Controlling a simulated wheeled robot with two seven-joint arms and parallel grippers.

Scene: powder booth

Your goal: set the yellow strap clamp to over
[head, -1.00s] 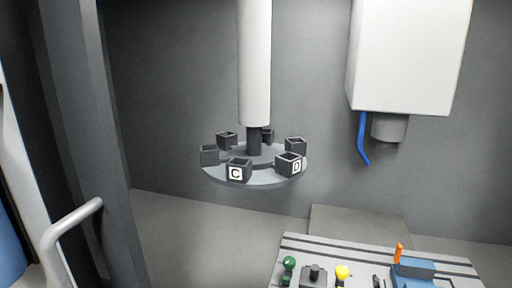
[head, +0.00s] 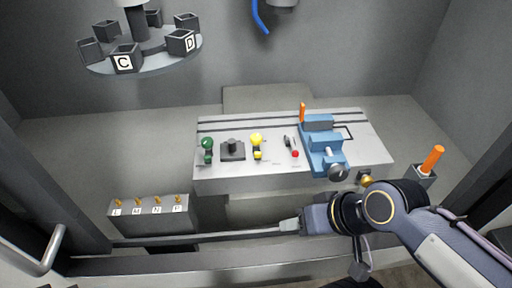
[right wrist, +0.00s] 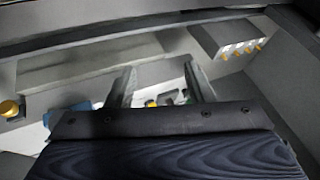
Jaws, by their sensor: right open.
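The yellow strap clamp (head: 257,147) stands on the grey slotted table (head: 375,150), between a dark block and a small red-tipped lever. Its yellow knob is up, with a smaller yellow part in front of it. A small yellow patch between my fingers in the right wrist view (right wrist: 151,103) may be the same clamp. My right gripper (head: 284,226) is in front of and below the table's front face, apart from the clamp. In the right wrist view its two fingers (right wrist: 161,88) are spread with nothing held between them. My left gripper is out of view.
A green clamp (head: 207,149), a dark block (head: 233,150) and a red-tipped lever (head: 292,146) flank the clamp. A blue vise (head: 323,150) stands to the right. A box with several lettered pegs (head: 150,211) is at lower left. A carousel (head: 190,48) hangs at upper left.

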